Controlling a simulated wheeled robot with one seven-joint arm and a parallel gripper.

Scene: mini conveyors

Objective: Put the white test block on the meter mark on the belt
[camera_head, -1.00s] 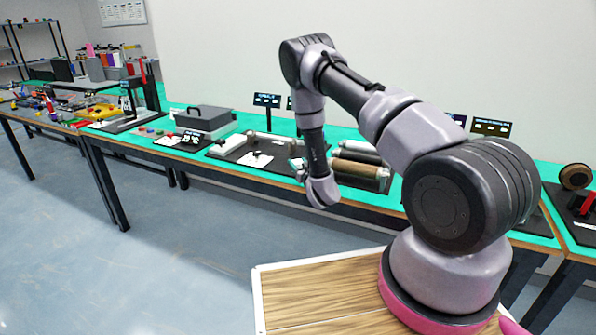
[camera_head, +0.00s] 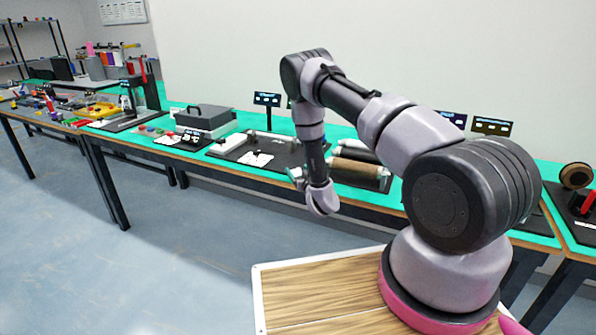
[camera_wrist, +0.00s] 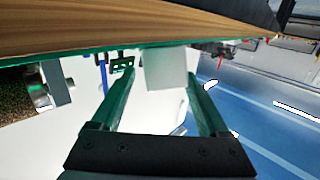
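My gripper (camera_wrist: 162,72) has two green fingers. A plain whitish block (camera_wrist: 166,70), which looks like the white test block, sits between their tips, and the fingers appear closed on it. In the head view my gripper (camera_head: 297,180) hangs near the front edge of the long table, and a small pale piece shows at its end. The dark board (camera_head: 285,158) with white cards lies behind and left of it. A brown roller-like belt (camera_head: 358,172) lies to its right, partly behind my arm. I cannot make out a meter mark.
The green-topped table (camera_head: 215,157) has a wooden front edge, which fills the top of the wrist view (camera_wrist: 120,35). A grey box (camera_head: 205,118) stands to the left. Small display signs (camera_head: 267,98) stand along the back. The floor (camera_head: 190,250) in front is clear.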

